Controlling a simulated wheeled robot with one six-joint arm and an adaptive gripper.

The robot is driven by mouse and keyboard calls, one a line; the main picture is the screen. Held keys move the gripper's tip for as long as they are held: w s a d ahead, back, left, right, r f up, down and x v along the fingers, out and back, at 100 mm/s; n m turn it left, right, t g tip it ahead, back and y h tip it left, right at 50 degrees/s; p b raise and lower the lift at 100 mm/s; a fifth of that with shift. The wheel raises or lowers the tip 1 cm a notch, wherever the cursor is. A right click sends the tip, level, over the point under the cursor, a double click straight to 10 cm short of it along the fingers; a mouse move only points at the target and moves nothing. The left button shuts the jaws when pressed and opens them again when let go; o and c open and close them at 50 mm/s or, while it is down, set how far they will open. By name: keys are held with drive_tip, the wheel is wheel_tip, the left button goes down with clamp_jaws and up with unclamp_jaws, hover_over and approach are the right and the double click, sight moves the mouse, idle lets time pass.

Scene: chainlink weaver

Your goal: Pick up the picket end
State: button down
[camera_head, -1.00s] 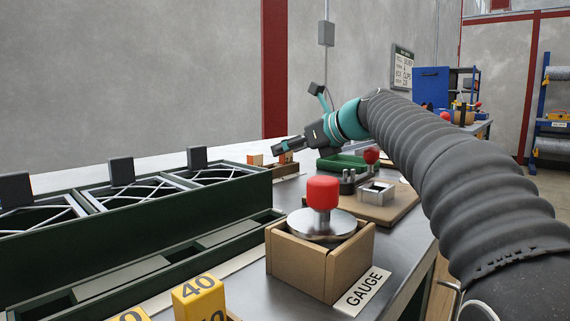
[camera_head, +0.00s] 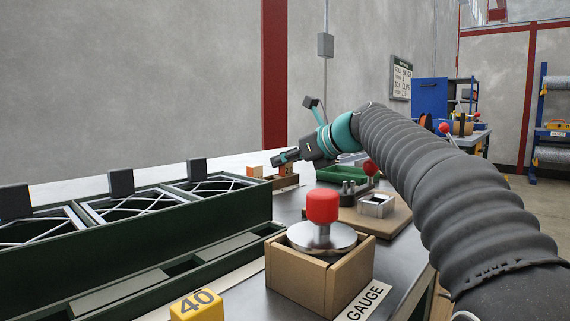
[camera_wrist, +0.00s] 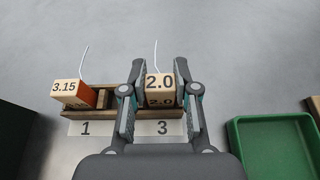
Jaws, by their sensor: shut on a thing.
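My gripper (camera_head: 281,159) is at the wooden rack (camera_wrist: 124,113) on the bench. In the wrist view its two fingers stand on either side of a pale wooden block marked 2.0 (camera_wrist: 160,82) and are shut on it. A thin white wire (camera_wrist: 156,55) shows behind this block and rises upward. The block is at the rack's right slot, above the label 3; I cannot tell whether it is lifted. A second block marked 3.15 (camera_wrist: 67,89), with an orange side and its own white wire (camera_wrist: 84,62), is at the left slot above label 1.
A green tray (camera_wrist: 234,144) lies to the right of the rack. In the head view a gauge box (camera_head: 300,276) with a red-knobbed disc stands nearer, a dark green long frame (camera_head: 120,248) runs along the left, and a yellow 40 block (camera_head: 197,304) is in front.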

drive_tip(key=r, duration=0.1)
drive_tip(key=r+p, duration=0.1)
drive_tip(key=r, duration=0.1)
drive_tip(key=r+p, duration=0.1)
drive_tip(key=shift+d+r, duration=0.35)
drive_tip(key=d+r+p, duration=0.4)
drive_tip(key=d+r, duration=0.2)
drive_tip(key=d, duration=0.5)
drive_tip(key=shift+s, duration=0.15)
drive_tip(key=shift+a, duration=0.1)
